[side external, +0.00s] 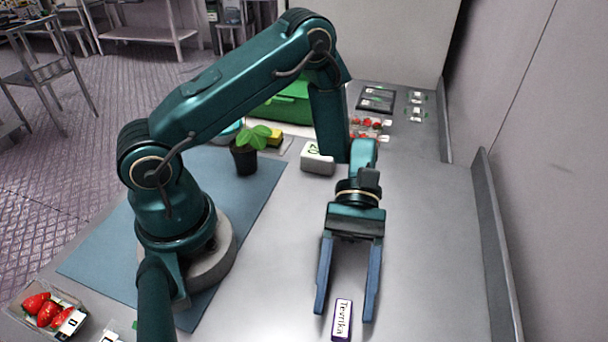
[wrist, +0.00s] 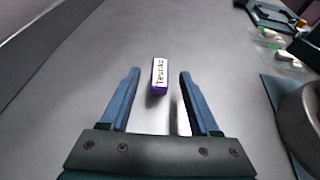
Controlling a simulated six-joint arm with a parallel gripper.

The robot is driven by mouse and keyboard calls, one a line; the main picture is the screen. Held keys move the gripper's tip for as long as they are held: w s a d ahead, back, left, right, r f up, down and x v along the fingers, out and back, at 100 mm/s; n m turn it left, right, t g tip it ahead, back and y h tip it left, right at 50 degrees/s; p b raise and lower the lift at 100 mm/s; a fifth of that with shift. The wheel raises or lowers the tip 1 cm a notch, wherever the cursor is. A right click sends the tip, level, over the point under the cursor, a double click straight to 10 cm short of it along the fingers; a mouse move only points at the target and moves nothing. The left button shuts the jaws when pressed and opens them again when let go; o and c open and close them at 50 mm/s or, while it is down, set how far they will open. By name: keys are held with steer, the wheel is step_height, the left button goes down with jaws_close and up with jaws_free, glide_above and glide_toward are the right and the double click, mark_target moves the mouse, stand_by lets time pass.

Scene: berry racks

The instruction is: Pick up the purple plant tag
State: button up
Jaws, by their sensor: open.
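The purple plant tag (side external: 342,319) lies on the grey metal table near the front edge of the side view. It has a white face with dark lettering and a purple border. My gripper (side external: 344,312) is open, its two blue fingers pointing toward the tag. In the wrist view the tag (wrist: 159,76) shows just beyond and between the fingertips of my gripper (wrist: 160,72). Nothing is held. Whether the fingertips are level with the tag or above it, I cannot tell.
A punnet of strawberries (side external: 45,312) sits at the front left. A potted plant (side external: 245,157) stands on the blue mat (side external: 262,195), near a white block (side external: 318,160) and a green crate (side external: 285,106). A raised ledge (side external: 497,245) bounds the right. The table around the tag is clear.

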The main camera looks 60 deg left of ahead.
mark_target(339, 338)
steer(key=shift+x, duration=2.65)
jaws_close()
